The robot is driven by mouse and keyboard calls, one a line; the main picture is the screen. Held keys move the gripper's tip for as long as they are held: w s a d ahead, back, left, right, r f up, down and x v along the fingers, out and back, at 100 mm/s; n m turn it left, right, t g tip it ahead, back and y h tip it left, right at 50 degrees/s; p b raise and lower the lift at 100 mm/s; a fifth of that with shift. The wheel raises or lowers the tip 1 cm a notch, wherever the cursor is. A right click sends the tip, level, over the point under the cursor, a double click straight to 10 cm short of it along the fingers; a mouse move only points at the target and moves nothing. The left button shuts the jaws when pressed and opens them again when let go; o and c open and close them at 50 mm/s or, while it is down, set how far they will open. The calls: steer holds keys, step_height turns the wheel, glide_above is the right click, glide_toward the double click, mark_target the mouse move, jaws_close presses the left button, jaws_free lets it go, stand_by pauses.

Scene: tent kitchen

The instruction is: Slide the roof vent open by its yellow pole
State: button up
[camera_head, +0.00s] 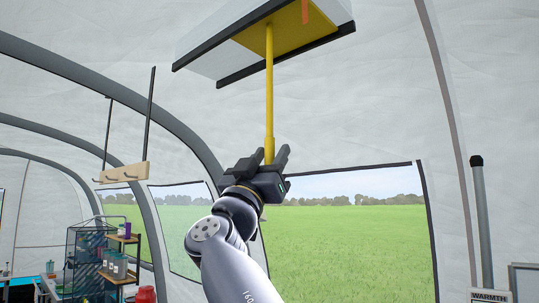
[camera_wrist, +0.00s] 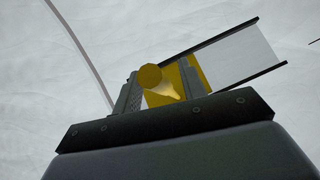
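The roof vent shows at the top of the head view, with a yellow sliding panel (camera_head: 292,32) between two dark rails and a pale area (camera_head: 208,62) to its left. A yellow pole (camera_head: 269,95) hangs straight down from the panel. My gripper (camera_head: 264,158) is raised at the pole's lower end, with its fingers apart on either side of it. In the wrist view the pole's round end (camera_wrist: 151,77) lies between the fingers (camera_wrist: 160,92), nearer the left one. A gap shows towards the right finger. Contact with the left finger cannot be told.
An orange strip (camera_head: 305,12) marks the vent's far part. A wooden rack (camera_head: 122,174) hangs at left above a shelf unit (camera_head: 88,262) with bottles. A grey upright post (camera_head: 482,225) stands at right. The air around the pole is clear.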

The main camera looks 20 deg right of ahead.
jaws_close()
